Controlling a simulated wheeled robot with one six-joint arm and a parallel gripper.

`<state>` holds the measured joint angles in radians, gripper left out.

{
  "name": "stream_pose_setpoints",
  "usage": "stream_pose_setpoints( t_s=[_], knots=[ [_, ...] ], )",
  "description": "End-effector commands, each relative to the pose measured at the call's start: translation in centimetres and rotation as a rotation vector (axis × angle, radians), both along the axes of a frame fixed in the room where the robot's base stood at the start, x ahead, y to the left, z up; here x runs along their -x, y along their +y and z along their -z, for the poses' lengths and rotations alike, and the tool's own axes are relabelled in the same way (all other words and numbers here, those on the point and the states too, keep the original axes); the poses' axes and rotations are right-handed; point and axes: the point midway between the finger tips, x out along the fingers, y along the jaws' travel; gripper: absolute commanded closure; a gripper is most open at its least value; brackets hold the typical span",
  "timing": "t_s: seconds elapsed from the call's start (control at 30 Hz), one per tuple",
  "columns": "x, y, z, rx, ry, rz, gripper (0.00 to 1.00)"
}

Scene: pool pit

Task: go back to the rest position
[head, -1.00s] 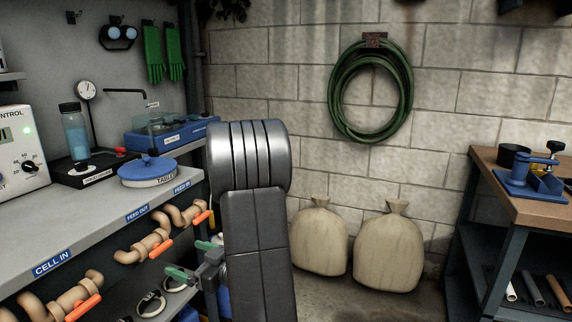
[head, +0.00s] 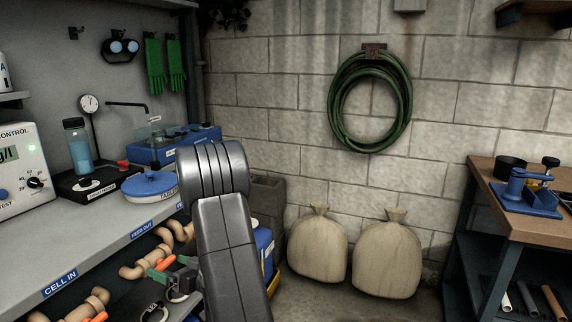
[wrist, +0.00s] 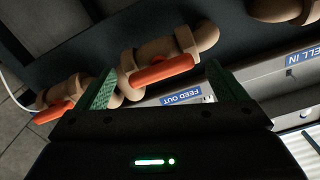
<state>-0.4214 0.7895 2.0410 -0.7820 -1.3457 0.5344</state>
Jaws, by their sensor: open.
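My gripper (head: 172,272) shows in the head view at the lower middle left, partly behind my own arm. It is beside the bench front, by the tan pipes with orange handles. In the wrist view my gripper (wrist: 163,88) has its two green fingers spread wide apart, with nothing held. A tan valve with an orange handle (wrist: 161,72) shows between the fingers, beyond them. I cannot tell how far it is from the fingertips.
The bench (head: 105,236) on the left carries a blue-lidded tub (head: 150,186), a control box (head: 22,170) and a bottle (head: 78,146). Two sacks (head: 386,262) stand against the wall below a green hose (head: 342,100). A wooden-topped table (head: 530,225) is at right. Floor shows between sacks and table.

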Motion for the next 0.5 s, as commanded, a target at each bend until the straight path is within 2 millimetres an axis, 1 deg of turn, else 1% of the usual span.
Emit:
stream_pose_setpoints(
  t_s=[0.03,0.17,0.2,0.3,0.5],
  knots=[
    [0.0,0.0,-0.5,-0.009,0.025,0.000,0.09],
    [0.0,0.0,-0.5,-0.035,0.088,0.001,0.09],
    [0.1,-0.4,-0.3,-0.042,0.103,0.003,0.09],
    [0.8,-2.5,0.0,-0.040,0.097,0.005,0.09],
    [2.1,-5.6,0.1,-0.039,0.095,0.005,0.09]
  ],
)
